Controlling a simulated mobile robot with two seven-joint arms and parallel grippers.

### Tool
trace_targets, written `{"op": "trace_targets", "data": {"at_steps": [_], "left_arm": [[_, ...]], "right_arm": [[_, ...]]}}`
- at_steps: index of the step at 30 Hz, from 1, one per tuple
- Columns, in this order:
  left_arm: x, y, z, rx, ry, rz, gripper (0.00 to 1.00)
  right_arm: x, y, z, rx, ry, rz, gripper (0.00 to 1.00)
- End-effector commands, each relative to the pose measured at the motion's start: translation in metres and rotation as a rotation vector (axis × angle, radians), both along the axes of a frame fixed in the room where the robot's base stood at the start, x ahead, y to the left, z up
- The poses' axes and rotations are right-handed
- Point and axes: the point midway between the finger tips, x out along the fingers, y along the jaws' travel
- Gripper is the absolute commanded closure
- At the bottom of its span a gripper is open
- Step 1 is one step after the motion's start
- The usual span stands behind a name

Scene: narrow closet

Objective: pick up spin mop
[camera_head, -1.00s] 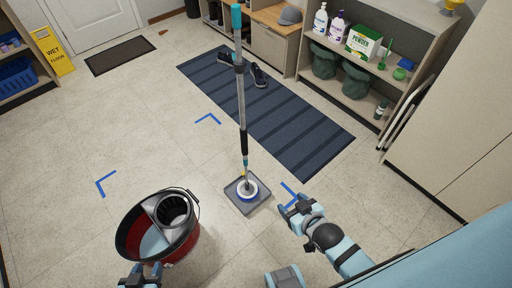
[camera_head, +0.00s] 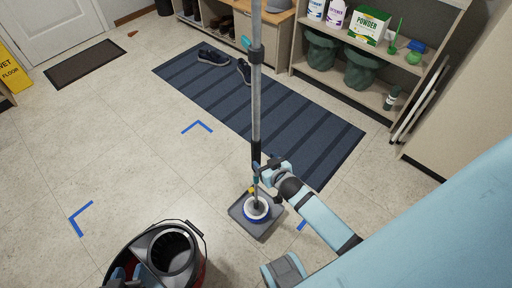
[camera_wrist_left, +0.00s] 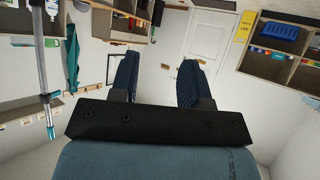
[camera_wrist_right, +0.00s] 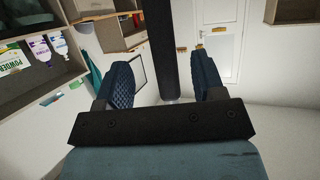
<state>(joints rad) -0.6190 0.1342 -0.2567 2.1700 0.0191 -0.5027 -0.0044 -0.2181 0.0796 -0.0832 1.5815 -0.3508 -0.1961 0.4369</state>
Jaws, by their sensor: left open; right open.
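The spin mop (camera_head: 256,110) stands upright with a grey pole and a black lower grip. Its round white and blue head (camera_head: 257,209) rests on a square grey tray (camera_head: 243,217). My right gripper (camera_head: 268,172) is open at the lower part of the pole. In the right wrist view the dark pole (camera_wrist_right: 161,45) passes between the open fingers (camera_wrist_right: 163,80). Whether they touch it I cannot tell. My left gripper (camera_head: 124,277) is open and empty, seen over the bucket. In the left wrist view the pole (camera_wrist_left: 42,75) is left of the open fingers (camera_wrist_left: 157,80).
A red and black bucket with a wringer (camera_head: 172,248) stands at the lower left. A blue striped mat (camera_head: 270,122) with shoes lies behind the mop. Shelves (camera_head: 380,100) with bottles and boxes line the right back. Open tiled floor lies to the left.

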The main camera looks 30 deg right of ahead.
Motion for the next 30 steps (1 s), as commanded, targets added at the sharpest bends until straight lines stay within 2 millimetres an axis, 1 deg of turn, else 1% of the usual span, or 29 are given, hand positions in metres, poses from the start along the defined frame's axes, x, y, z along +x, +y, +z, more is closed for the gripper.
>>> {"op": "trace_targets", "data": {"at_steps": [1,8,12,16,20,25,26,27,29,30], "left_arm": [[0.001,0.0,-0.001,-0.001,-0.004,0.0,0.57],[0.003,0.0,-0.003,-0.005,-0.008,0.001,0.57],[0.003,-0.001,-0.008,-0.01,-0.013,-0.001,0.57],[0.004,-0.002,-0.003,-0.017,-0.024,-0.002,0.57],[0.005,-0.003,0.0,-0.021,-0.031,-0.004,0.57],[0.004,-0.003,0.0,-0.021,-0.029,-0.005,0.57],[0.004,-0.003,-0.001,-0.021,-0.028,-0.005,0.57],[0.004,-0.003,-0.001,-0.021,-0.028,-0.005,0.57],[0.004,-0.003,-0.001,-0.021,-0.027,-0.005,0.57],[0.004,-0.003,-0.002,-0.02,-0.026,-0.005,0.57]], "right_arm": [[0.007,0.0,-0.004,0.0,0.0,0.0,0.37],[0.022,0.0,-0.01,0.0,0.0,0.0,0.37],[0.042,0.001,-0.019,-0.001,-0.002,0.0,0.37],[0.058,0.002,-0.025,-0.001,0.0,0.0,0.37],[0.064,0.002,-0.027,0.0,0.001,0.0,0.37],[0.063,0.002,-0.026,0.0,0.001,0.0,0.37],[0.063,0.002,-0.026,0.0,0.001,0.0,0.4],[0.063,0.002,-0.026,0.0,0.001,0.0,0.49],[0.063,0.002,-0.026,0.0,0.001,0.0,0.62],[0.063,0.002,-0.026,0.0,0.001,0.0,0.72]]}}
